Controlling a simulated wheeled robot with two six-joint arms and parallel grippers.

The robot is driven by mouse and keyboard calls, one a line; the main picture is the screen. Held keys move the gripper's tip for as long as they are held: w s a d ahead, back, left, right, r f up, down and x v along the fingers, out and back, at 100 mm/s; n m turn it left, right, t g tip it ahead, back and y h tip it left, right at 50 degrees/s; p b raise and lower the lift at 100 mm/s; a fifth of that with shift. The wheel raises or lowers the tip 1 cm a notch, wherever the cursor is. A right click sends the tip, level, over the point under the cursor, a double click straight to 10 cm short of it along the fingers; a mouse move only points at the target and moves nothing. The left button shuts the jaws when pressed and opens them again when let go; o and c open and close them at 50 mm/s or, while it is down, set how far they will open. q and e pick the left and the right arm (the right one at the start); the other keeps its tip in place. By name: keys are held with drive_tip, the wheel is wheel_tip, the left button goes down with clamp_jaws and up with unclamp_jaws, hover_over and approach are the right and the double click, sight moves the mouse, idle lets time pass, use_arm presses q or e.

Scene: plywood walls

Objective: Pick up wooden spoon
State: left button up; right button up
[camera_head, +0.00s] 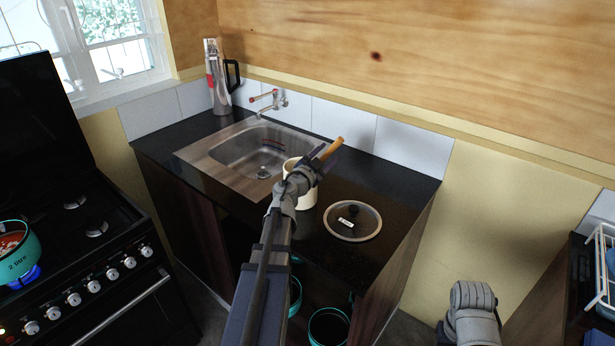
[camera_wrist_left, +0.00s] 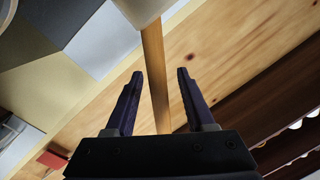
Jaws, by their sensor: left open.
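The wooden spoon (camera_head: 332,149) leans out of a cream-coloured container (camera_head: 308,197) on the black counter, its handle tilted up to the right. In the left wrist view the spoon handle (camera_wrist_left: 156,75) runs between the two fingers, with the container (camera_wrist_left: 143,8) at the top edge. My left gripper (camera_wrist_left: 159,85) is open around the handle, with a gap visible on both sides. In the head view my left gripper (camera_head: 318,160) is over the container and partly hides it and the spoon. My right arm shows at the lower right, but its fingers are not visible.
A glass lid (camera_head: 352,222) lies on the counter right of the container. A steel sink (camera_head: 262,150) with a tap (camera_head: 268,101) is behind to the left. A flask (camera_head: 217,80) stands at the back. The stove (camera_head: 90,240) holds a teal pot (camera_head: 18,255) over a blue flame.

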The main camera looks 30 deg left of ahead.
use_arm(q)
drive_tip(key=shift+w, duration=0.6)
clamp_jaws()
